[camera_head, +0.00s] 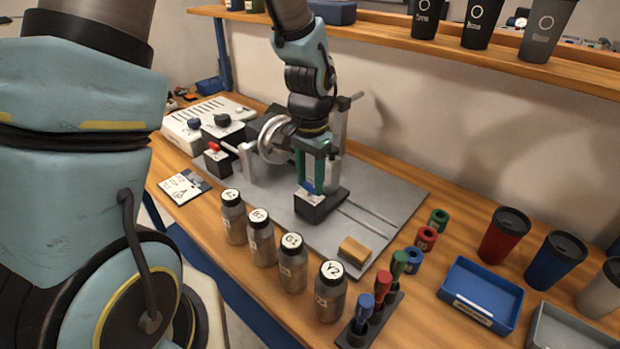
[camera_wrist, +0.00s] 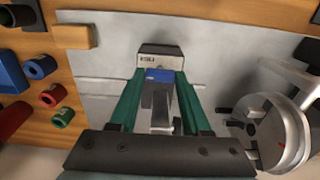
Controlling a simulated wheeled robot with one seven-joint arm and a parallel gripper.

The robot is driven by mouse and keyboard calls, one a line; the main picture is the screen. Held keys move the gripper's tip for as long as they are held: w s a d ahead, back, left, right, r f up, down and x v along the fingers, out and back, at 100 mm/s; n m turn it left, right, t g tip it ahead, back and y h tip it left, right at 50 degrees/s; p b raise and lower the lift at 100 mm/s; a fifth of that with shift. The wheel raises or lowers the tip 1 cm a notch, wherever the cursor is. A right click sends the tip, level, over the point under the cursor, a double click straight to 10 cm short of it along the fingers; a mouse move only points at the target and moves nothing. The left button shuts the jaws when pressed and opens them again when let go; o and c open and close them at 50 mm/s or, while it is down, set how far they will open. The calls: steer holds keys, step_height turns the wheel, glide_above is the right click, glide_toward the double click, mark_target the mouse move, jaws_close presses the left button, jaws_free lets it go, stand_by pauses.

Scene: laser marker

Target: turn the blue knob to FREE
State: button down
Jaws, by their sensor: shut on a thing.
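The blue knob (camera_wrist: 160,75) sits on a small dark block with a pale top plate (camera_wrist: 160,51). In the head view the block (camera_head: 317,206) stands on the grey metal plate, and a bit of the blue knob (camera_head: 307,187) shows. My gripper (camera_wrist: 159,78) has its green fingers on both sides of the knob and is shut on it. It also shows in the head view (camera_head: 309,187), reaching down from above. Dark lettering on the top plate is too small to read surely, so I cannot tell the knob's setting.
A round metal handwheel (camera_wrist: 283,132) stands close beside my gripper. Several labelled bottles (camera_head: 292,262) line the near side. A wooden block (camera_head: 354,251) lies on the plate's front corner.

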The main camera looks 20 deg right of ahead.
stand_by(0.3)
steer(key=shift+c, duration=1.8)
jaws_free()
steer(key=shift+r, duration=0.15)
step_height(320, 180, up, 10)
steer(key=b, duration=0.1)
steer(key=shift+r+b, duration=0.25)
steer(key=shift+b, duration=0.1)
step_height(320, 180, up, 7)
steer(key=p, duration=0.6)
glide_above(310, 185)
